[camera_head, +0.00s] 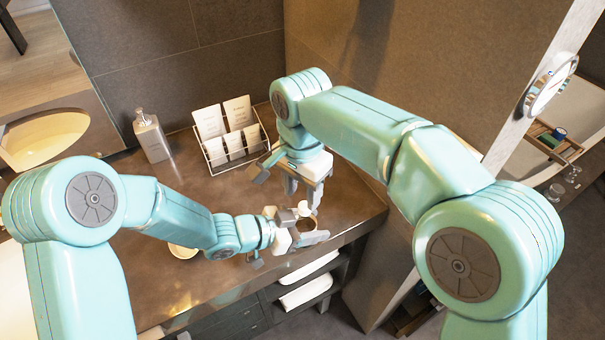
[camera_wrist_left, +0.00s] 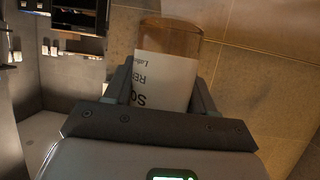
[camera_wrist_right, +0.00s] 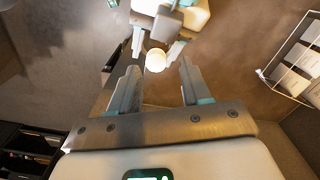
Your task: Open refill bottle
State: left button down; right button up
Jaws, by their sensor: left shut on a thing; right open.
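The refill bottle is amber with a white printed label. In the left wrist view the bottle (camera_wrist_left: 170,40) stands between the fingers of my left gripper (camera_wrist_left: 162,90), which is shut on its body. In the head view my left gripper (camera_head: 306,232) holds it near the counter's front right edge. The bottle's round white cap (camera_head: 304,208) faces up and also shows in the right wrist view (camera_wrist_right: 155,61). My right gripper (camera_head: 303,196) points down close to the cap. Its fingers (camera_wrist_right: 158,66) are open, with the cap appearing just past their tips. Contact with the cap cannot be told.
A wire rack (camera_head: 235,150) with white cards and packets stands at the back of the counter (camera_head: 195,185). A pump dispenser (camera_head: 152,138) stands left of it. A round dish (camera_head: 183,251) is partly behind my left arm. White towels (camera_head: 308,285) lie on the shelf below.

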aim_at(305, 225)
jog(key=shift+f, duration=1.35)
grip_shut()
